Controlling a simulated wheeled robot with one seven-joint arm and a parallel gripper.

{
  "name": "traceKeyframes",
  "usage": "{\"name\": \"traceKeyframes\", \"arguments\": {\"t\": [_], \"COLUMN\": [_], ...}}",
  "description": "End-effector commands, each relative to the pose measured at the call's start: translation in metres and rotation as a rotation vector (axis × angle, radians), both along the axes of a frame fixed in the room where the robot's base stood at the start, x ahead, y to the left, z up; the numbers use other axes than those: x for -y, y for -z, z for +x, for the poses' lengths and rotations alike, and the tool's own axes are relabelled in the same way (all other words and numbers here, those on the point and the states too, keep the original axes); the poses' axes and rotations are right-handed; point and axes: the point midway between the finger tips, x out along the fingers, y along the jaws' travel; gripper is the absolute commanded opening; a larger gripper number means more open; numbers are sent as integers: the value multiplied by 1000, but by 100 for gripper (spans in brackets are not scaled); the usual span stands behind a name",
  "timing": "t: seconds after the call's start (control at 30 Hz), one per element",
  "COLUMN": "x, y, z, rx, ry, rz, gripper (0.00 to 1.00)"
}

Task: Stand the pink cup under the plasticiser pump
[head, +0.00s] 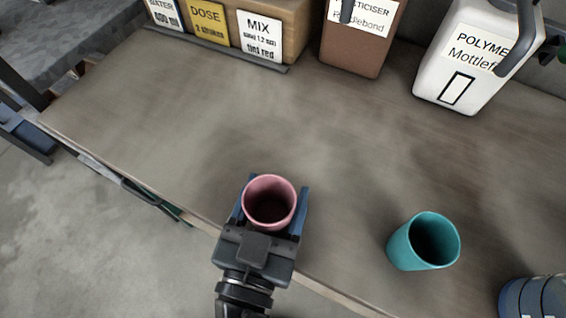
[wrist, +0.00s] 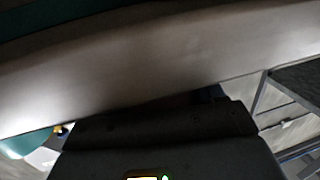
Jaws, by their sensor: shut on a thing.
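The pink cup (head: 268,203) is upright in the head view, near the front edge of the bench, its mouth facing up. My gripper (head: 273,208) is shut on it, with a blue finger on each side of its wall. I cannot tell whether its base touches the bench. The brown plasticiser container (head: 350,56) stands at the back, its label partly cut off by the picture's top edge. Its dark pump spout (head: 347,11) hangs in front of the label, far beyond the cup. In the wrist view a broad pale surface fills the middle; I cannot tell what it is.
A teal cup (head: 424,241) stands to the right of my gripper. A white polymer jug (head: 465,55) is at the back right, and blue banded containers (head: 535,298) are at the lower right. Label cards (head: 207,22) line the back left. The bench middle (head: 250,110) is clear.

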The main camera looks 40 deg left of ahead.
Motion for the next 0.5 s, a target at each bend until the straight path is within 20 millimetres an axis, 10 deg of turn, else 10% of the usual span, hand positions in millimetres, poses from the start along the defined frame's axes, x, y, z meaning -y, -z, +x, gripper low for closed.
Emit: {"name": "traceKeyframes", "arguments": {"t": [0.5], "x": [-18], "y": [-2], "z": [39], "rx": [0], "ry": [0], "rz": [1], "gripper": [38]}}
